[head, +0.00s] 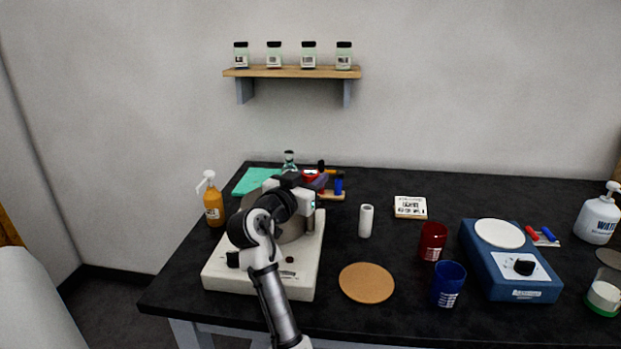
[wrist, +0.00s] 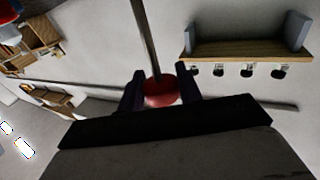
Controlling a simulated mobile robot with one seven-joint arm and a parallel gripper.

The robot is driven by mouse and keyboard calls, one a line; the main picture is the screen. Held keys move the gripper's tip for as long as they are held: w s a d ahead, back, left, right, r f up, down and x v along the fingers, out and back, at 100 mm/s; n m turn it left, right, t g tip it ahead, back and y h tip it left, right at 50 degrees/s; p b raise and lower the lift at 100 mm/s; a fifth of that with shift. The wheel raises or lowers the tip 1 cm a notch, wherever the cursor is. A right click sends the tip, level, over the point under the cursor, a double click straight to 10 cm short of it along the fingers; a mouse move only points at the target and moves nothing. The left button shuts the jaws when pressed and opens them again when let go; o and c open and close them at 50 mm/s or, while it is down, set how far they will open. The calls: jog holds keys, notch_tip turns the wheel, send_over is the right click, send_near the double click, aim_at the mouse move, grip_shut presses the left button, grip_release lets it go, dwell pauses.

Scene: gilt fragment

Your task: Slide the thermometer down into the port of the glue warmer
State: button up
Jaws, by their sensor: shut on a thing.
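The thermometer has a red head (wrist: 160,91) and a thin grey stem (wrist: 145,35). In the wrist view my gripper (wrist: 160,95) is shut on the red head, with a dark finger on either side. The stem runs away from the fingers out of the picture, and its tip is out of sight. In the head view my gripper (head: 311,179) is at the back right of a white base (head: 303,265) with a grey pot, which looks like the glue warmer. My arm covers part of the pot. I cannot make out the port or whether the stem touches it.
An orange pump bottle (head: 213,203) stands left of the white base. A white cylinder (head: 366,221), a cork disc (head: 367,283), red (head: 432,241) and blue (head: 448,284) cups and a blue device (head: 510,283) stand to the right. A wall shelf (head: 290,72) holds several jars.

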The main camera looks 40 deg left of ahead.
jog(key=shift+f+b, duration=0.55)
jog(key=shift+f, duration=0.25)
jog(key=o, duration=1)
jog(key=shift+r, duration=0.1)
jog(key=shift+o, duration=0.2)
jog(key=s+d+b, duration=0.2)
jog(key=s+b, duration=0.1)
jog(key=s, duration=1)
jog(key=shift+s+f, duration=0.25)
jog(key=shift+s, duration=0.05)
